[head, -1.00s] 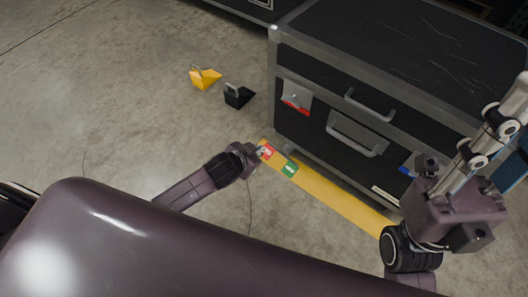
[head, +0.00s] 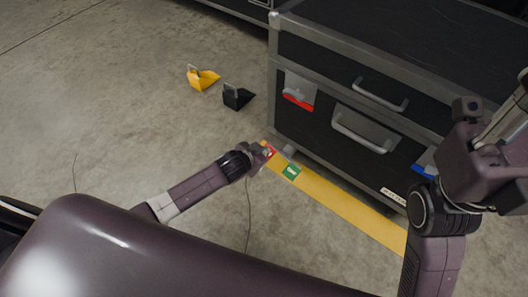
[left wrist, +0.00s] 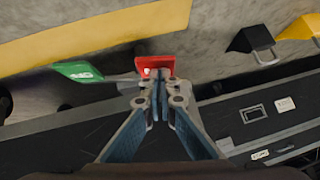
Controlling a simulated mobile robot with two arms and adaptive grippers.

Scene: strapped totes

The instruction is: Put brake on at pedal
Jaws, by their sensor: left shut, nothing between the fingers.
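A red pedal (head: 270,150) and a green pedal (head: 291,171) sit low at the base of a black case (head: 330,150), above a yellow floor stripe (head: 340,203). In the left wrist view the red pedal (left wrist: 155,66) is straight ahead of the fingers, and the green pedal (left wrist: 77,71) lies to its left. My left gripper (head: 264,155) is shut and empty, with its tips at the red pedal. In the left wrist view the fingertips (left wrist: 160,80) overlap the pedal's lower edge; I cannot tell whether they touch.
A yellow wheel chock (head: 203,80) and a black wheel chock (head: 238,97) stand on the floor left of the case. The case front has handles (head: 380,95) and a red-edged plate (head: 299,90).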

